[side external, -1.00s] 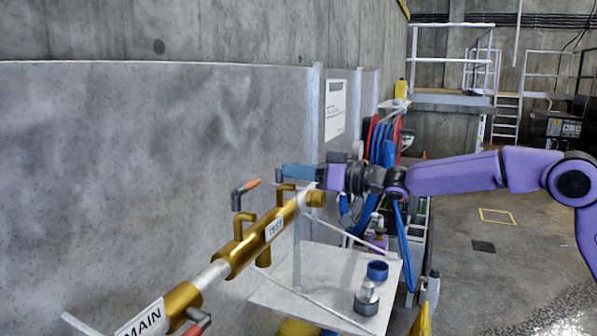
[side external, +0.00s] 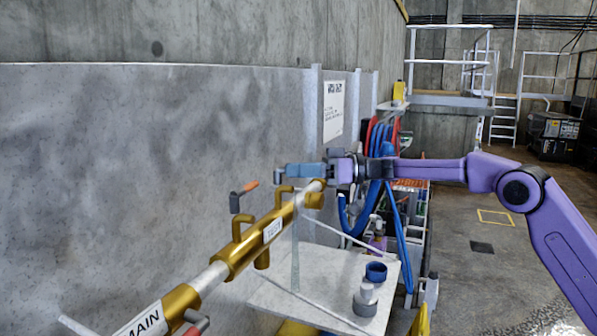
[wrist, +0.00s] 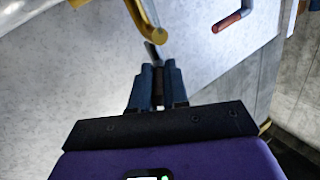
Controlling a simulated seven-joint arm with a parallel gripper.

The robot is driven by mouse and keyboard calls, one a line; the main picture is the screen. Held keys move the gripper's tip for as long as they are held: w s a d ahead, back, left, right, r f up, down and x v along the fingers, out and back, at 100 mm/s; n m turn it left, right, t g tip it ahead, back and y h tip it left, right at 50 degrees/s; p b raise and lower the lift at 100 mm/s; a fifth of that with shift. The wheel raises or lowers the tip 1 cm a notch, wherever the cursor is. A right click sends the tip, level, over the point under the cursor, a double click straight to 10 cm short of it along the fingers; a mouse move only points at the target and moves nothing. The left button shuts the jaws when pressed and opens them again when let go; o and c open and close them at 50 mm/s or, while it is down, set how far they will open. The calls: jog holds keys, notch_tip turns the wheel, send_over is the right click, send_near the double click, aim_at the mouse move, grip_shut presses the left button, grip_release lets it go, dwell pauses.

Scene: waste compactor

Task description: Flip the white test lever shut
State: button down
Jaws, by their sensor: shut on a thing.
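My gripper (side external: 281,171) is at the far end of the gold pipe section labelled TEST (side external: 272,231), just above a bent gold fitting (side external: 283,190). In the wrist view, my gripper's two blue fingers (wrist: 157,66) are shut on a thin grey lever arm (wrist: 152,52). This arm extends from the end of a bent gold tube (wrist: 145,22). I take it to be the test lever; most of its handle is hidden between the fingers, so its white colour does not show clearly.
An orange-handled lever (side external: 244,190) stands left of my gripper, near the wall. A red-handled lever (side external: 196,325) is near the MAIN label (side external: 140,322). A grey shelf (side external: 320,275) below holds a blue ring (side external: 376,271) and a metal cylinder (side external: 365,300).

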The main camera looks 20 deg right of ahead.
jog(key=shift+w+n+g, duration=0.25)
jog(key=shift+n+g, duration=0.35)
jog(key=shift+g, duration=0.2)
jog(key=shift+w+d+n+g+y, duration=0.15)
jog(key=shift+n+g+y, duration=0.15)
jog(key=shift+n+g, duration=0.45)
jog(key=c, duration=1.1)
grip_release()
jog(key=d, duration=0.5)
jog(key=s+d, duration=0.1)
jog(key=d, duration=0.5)
jog(key=s+d, duration=0.1)
jog(key=d, duration=0.5)
jog(key=shift+s+d, duration=0.1)
